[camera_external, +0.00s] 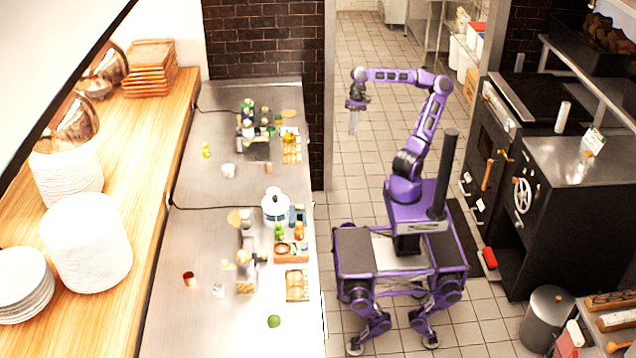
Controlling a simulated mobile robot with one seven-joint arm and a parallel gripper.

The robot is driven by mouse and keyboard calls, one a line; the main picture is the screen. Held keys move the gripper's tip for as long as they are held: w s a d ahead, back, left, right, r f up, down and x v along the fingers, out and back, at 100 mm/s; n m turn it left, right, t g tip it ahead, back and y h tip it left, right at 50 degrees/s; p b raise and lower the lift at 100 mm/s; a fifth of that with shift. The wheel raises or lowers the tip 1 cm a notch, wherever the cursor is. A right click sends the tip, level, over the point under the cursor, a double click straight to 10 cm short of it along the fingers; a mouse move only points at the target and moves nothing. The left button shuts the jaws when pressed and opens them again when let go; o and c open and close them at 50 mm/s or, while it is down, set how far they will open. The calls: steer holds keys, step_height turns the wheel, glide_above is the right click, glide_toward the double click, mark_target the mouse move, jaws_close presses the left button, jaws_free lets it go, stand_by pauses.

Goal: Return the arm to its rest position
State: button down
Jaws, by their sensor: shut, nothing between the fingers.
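My purple arm stands up from the top of my base in the external view, on the tiled floor between the counter and the ovens. It bends at the top and reaches out to the left. My gripper (353,122) hangs from the end of the arm, pointing down, over open floor. It is shut with nothing held, and it is apart from the counter and everything on it. The fingertips are small in this view.
A steel counter (190,260) with several jars, trays and a white pot (275,206) runs along my left. Black ovens (575,200) stand on my right, and a metal bin (547,312) at the lower right. The tiled floor (375,180) behind is clear.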

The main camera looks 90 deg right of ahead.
steer(key=w+a+f+n+t+h, duration=0.2)
steer(key=a+f+n+t+h, duration=0.1)
steer(key=a+n, duration=1)
steer(key=shift+w+a+f+n+t+h, duration=0.2)
steer(key=shift+n+t+h, duration=0.2)
steer(key=shift+n+h, duration=0.4)
